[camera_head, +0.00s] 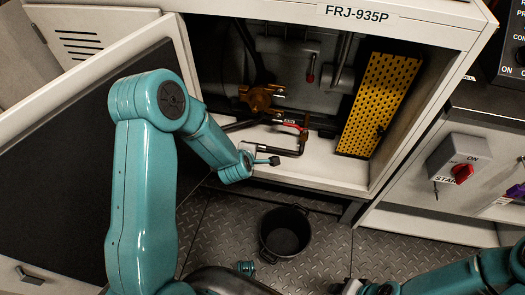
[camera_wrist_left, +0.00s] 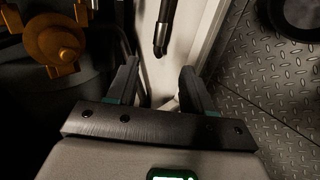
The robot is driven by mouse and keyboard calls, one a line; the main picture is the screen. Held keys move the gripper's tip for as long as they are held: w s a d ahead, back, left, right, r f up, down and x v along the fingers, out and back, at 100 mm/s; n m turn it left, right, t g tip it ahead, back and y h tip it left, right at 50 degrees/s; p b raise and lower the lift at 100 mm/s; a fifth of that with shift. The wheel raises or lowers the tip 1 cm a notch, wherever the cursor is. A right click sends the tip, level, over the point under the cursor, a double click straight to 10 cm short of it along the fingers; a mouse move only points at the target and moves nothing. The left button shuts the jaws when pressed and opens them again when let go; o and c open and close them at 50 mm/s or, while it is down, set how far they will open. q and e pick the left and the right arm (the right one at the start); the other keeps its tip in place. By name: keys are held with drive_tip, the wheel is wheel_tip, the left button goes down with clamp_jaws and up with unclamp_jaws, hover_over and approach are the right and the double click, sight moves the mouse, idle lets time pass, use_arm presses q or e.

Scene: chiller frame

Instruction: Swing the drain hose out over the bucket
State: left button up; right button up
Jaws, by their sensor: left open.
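The drain hose (camera_head: 287,152) is a thin black pipe with a bend, low inside the open cabinet near its front sill. Its end (camera_wrist_left: 162,38) lies ahead of my left fingertips in the left wrist view, apart from them. My left gripper (camera_head: 268,160) is at the sill beside the hose; in the left wrist view its fingers (camera_wrist_left: 158,75) are spread and empty. The black bucket (camera_head: 285,233) stands on the floor in front of the cabinet, and its edge shows in the left wrist view (camera_wrist_left: 300,18). My right gripper (camera_head: 374,287) is at the bottom edge, partly cut off.
A brass valve (camera_head: 262,97) and a red-handled lever (camera_head: 291,125) sit behind the hose. A yellow perforated panel (camera_head: 378,100) stands at the cabinet's right. The open door (camera_head: 75,140) is at left.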

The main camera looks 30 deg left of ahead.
sight(261, 148)
use_arm(q)
drive_tip(key=b+x, duration=0.2)
drive_tip(key=x, duration=1.4)
drive_tip(key=shift+w+b, duration=0.1)
drive_tip(key=shift+b, duration=0.3)
clamp_jaws()
